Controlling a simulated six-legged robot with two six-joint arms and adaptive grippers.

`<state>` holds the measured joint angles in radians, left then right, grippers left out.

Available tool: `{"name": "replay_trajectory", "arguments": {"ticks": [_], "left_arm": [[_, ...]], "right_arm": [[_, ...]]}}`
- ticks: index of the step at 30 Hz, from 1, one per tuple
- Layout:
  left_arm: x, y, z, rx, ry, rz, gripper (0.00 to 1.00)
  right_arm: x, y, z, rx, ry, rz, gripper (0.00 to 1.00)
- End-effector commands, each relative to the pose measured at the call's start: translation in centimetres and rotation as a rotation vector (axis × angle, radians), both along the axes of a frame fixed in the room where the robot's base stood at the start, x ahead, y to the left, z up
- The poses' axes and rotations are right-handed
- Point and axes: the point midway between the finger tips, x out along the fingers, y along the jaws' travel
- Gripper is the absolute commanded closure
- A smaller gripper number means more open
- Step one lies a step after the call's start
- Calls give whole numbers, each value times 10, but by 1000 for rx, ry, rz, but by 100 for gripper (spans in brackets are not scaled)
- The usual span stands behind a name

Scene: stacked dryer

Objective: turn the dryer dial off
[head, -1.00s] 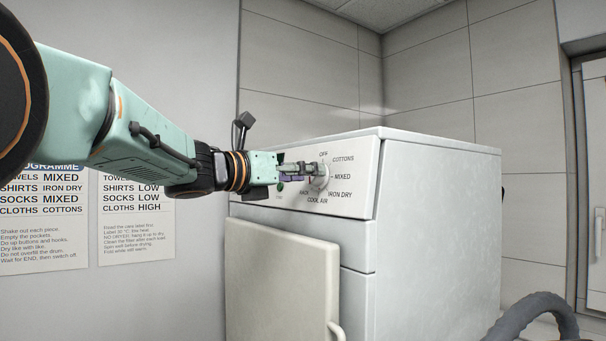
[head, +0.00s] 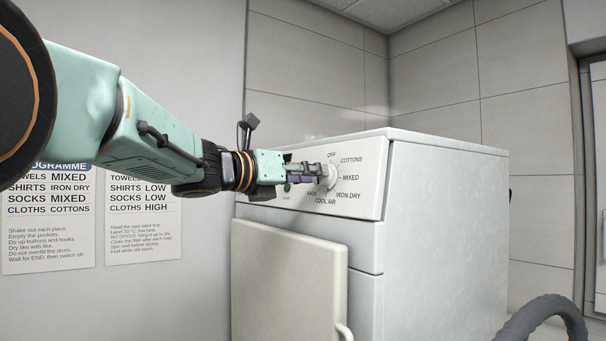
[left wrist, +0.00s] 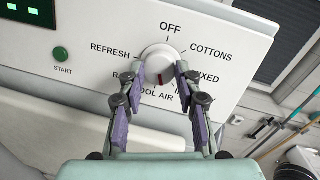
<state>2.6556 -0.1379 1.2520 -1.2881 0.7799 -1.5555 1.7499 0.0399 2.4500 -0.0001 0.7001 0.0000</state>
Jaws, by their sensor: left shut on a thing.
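The dryer dial (left wrist: 157,56) is a round white knob on the dryer's front panel, with OFF printed above it. Its red mark points down, roughly toward COOL AIR in the left wrist view. My left gripper (left wrist: 160,73) is shut on the dial, with one purple-padded finger on each side. In the head view the dial (head: 331,177) shows at the fingertips of my left gripper (head: 321,173), which partly hide the panel's left labels. My right gripper is not in view.
The white dryer (head: 440,230) has a door (head: 290,280) below the panel. A green START button (left wrist: 61,54) is left of the dial. Programme posters (head: 143,225) hang on the left wall. A grey hose (head: 545,315) curves at lower right.

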Motion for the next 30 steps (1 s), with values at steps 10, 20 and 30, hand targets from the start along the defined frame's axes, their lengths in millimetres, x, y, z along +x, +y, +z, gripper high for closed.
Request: {"name": "replay_trajectory", "arguments": {"ticks": [10, 20, 30], "left_arm": [[-1, -4, -3, -162, 238, 46, 98], [-1, -5, -2, -341, 488, 96, 98], [-1, -6, -1, -526, 747, 151, 98]], "right_arm": [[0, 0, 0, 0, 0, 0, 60], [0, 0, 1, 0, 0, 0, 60], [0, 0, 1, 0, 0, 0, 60]]}}
